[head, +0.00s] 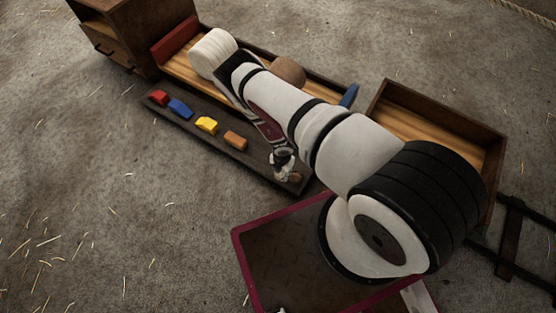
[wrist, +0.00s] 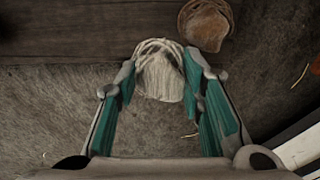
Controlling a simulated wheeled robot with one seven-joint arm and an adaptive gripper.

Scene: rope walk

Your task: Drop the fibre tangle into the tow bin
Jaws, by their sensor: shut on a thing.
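The pale, stringy fibre tangle (wrist: 162,80) sits between the two fingertips of my gripper (wrist: 160,76) in the wrist view. My gripper is shut on it, with teal pads on both sides. In the head view my gripper (head: 283,158) points down near the close right end of a dark ledge, and only small white bits of the tangle can be made out there. An open wooden box (head: 497,150) at the right is partly hidden by my arm. I cannot tell whether it is the tow bin.
A tan lump (wrist: 205,24) lies beside the tangle; it also shows in the head view (head: 294,176). The dark ledge (head: 250,158) carries red, blue, yellow and orange blocks. Behind it, a long tray holds a white spool (head: 212,52) and brown ball (head: 288,71). Floor at left is clear.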

